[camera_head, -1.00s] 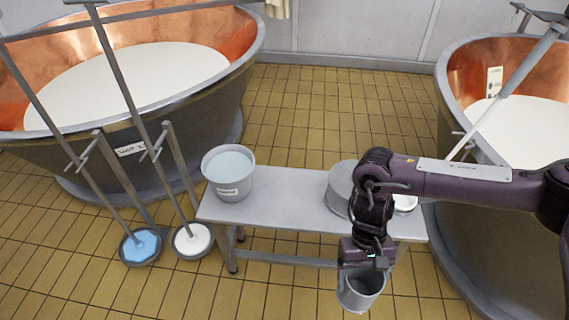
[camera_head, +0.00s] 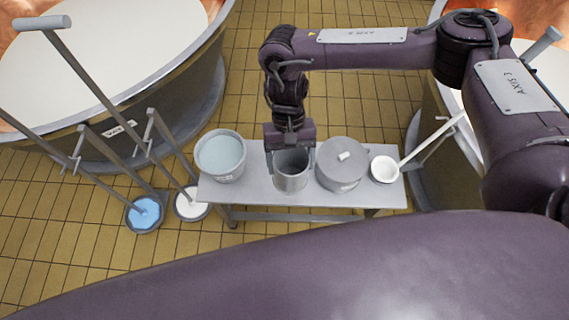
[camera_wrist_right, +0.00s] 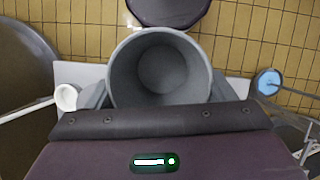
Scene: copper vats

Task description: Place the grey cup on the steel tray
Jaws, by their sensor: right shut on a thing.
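The grey cup (camera_head: 291,174) is upright and empty, with its open mouth facing up. My right gripper (camera_head: 291,158) is shut on it, and the fingers grip opposite sides near its rim. In the right wrist view the cup (camera_wrist_right: 160,72) sits between the fingers. The cup is over the grey bench top (camera_head: 257,184), between a pail and a lidded pot; I cannot tell whether its base touches. I see no separate steel tray; this flat grey metal top is the only tray-like surface. My left gripper is not in view.
A pail of pale liquid (camera_head: 220,156) stands left of the cup. A lidded grey pot (camera_head: 342,166) stands close on its right, then a white ladle (camera_head: 384,169). Long-handled tools with blue (camera_head: 144,212) and white (camera_head: 191,205) discs stand left. Copper vats flank the bench.

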